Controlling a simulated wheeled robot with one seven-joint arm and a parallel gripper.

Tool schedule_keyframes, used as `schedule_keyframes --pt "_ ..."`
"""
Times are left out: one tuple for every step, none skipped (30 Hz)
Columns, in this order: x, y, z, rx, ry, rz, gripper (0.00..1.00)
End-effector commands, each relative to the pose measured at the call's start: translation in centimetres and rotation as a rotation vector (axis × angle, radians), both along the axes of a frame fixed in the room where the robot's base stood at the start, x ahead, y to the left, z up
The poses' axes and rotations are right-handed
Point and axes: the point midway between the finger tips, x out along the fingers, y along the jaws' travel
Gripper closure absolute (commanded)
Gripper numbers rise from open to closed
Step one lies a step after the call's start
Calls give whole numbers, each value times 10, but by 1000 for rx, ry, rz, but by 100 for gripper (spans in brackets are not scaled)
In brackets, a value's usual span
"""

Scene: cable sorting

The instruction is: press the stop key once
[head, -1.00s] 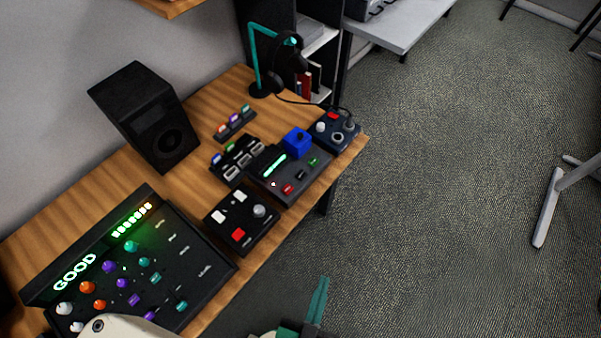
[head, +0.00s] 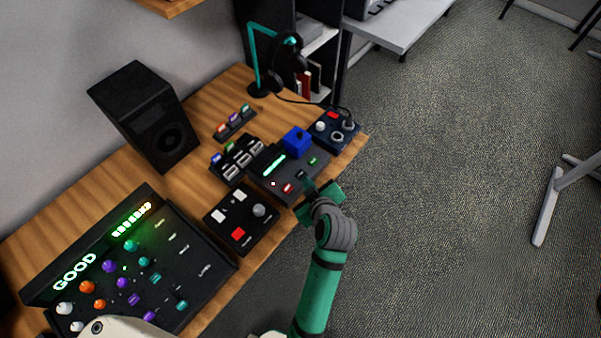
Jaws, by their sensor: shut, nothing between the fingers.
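A dark device (head: 262,170) with a lit green display (head: 274,165) lies near the table's right edge. Along its front are a red key (head: 287,188), a dark key (head: 301,175) and a green key (head: 312,161). Their labels are too small to read, so I cannot tell which is the stop key. My gripper (head: 309,184) is shut and empty, at the front edge of this device, close to the dark key. My wrist hides part of that edge, and I cannot tell whether the fingertips touch anything.
A blue block (head: 297,141) stands at the device's back. A control box with a red button (head: 238,234) lies to the left, and another box (head: 335,129) to the right. A large mixer (head: 140,262), a speaker (head: 147,118) and a headphone stand (head: 258,88) are also on the table.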

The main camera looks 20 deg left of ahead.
Motion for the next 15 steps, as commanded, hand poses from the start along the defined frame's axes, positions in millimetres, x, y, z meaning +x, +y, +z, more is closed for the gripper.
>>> schedule_keyframes --pt "12 5 14 -27 -14 55 100" --pt "17 8 20 -46 -17 93 100" --pt "22 12 28 -70 -21 142 100" --pt "26 15 35 -91 -25 179 100" --pt "29 17 41 -109 -30 216 100" --pt "33 20 49 -133 -35 260 100" --pt "35 22 55 -151 -38 293 100" --pt "37 23 60 -168 -42 324 100" --pt "39 25 67 -189 -47 361 100" --pt "40 26 71 -202 -49 386 100" --pt "41 27 75 -215 -53 409 100" --pt "42 28 80 -229 -55 435 100" --pt "43 28 83 -239 -58 451 100" --pt "43 29 85 -246 -59 465 100" --pt "43 29 87 -254 -60 478 100"
